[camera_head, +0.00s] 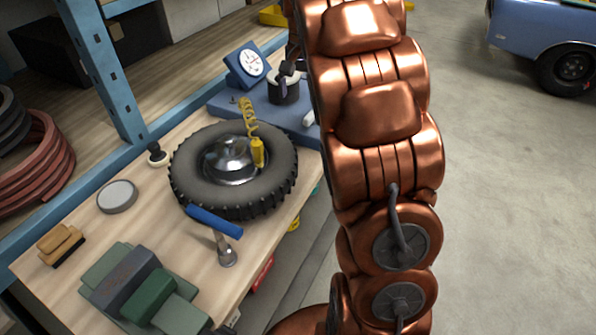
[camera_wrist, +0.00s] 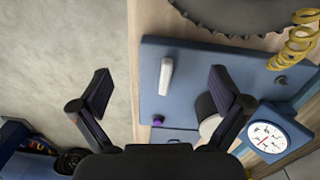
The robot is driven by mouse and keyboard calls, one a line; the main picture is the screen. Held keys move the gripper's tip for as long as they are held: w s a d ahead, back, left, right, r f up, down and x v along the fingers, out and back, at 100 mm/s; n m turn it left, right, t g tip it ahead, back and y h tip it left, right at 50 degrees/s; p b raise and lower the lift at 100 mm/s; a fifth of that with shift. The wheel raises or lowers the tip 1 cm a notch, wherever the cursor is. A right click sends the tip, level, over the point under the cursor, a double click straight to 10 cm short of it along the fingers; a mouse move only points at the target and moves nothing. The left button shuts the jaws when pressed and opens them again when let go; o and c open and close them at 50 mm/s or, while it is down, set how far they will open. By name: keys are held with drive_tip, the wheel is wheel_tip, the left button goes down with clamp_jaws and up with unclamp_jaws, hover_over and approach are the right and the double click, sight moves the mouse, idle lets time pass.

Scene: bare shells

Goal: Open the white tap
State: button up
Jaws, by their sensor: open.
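The white tap (camera_wrist: 166,77) is a slim white lever on a blue panel (camera_wrist: 190,60). In the wrist view it appears between my two fingers, nearer the left-right middle, and apart from both. My gripper (camera_wrist: 160,86) is open and empty above the panel; its height over the tap is hard to tell. In the head view a small part of the white tap (camera_head: 309,118) shows at the panel's right edge, beside my copper arm. My arm hides most of my gripper there.
A dial gauge (camera_head: 252,63) and a dark cylinder (camera_head: 283,90) stand on the panel near the tap. A tyre (camera_head: 190,185) with a yellow coiled hose lies on the bench. A hammer (camera_head: 226,255) lies in front. Open floor (camera_head: 500,200) is at right.

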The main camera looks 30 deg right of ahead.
drive_tip(key=s+a+f+n, duration=0.1)
drive_tip(key=s+a+n, duration=0.1)
drive_tip(key=s+a, duration=0.4)
drive_tip(key=s+a+f+n, duration=0.1)
drive_tip(key=s+a+n, duration=0.2)
drive_tip(key=s+a, duration=0.4)
drive_tip(key=shift+s+n+g+p, duration=0.3)
drive_tip(key=shift+s+g+p, duration=0.15)
drive_tip(key=shift+s, duration=2.5)
drive_tip(key=shift+a+f, duration=0.1)
drive_tip(key=shift+f, duration=0.05)
drive_tip(key=shift+s+a+f, duration=0.1)
drive_tip(key=shift+s+a, duration=0.05)
drive_tip(key=shift+s, duration=0.15)
drive_tip(key=s+a+f+n, duration=0.1)
drive_tip(key=s+f, duration=0.1)
drive_tip(key=s, duration=0.2)
drive_tip(key=s+a+f+n, duration=0.2)
drive_tip(key=s, duration=0.2)
drive_tip(key=s+a+f+n, duration=0.1)
drive_tip(key=s, duration=0.4)
drive_tip(key=shift+s+a+f+n+g, duration=0.1)
drive_tip(key=shift+a+f+n+g, duration=0.2)
drive_tip(key=shift+f, duration=0.1)
drive_tip(key=shift+c, duration=0.3)
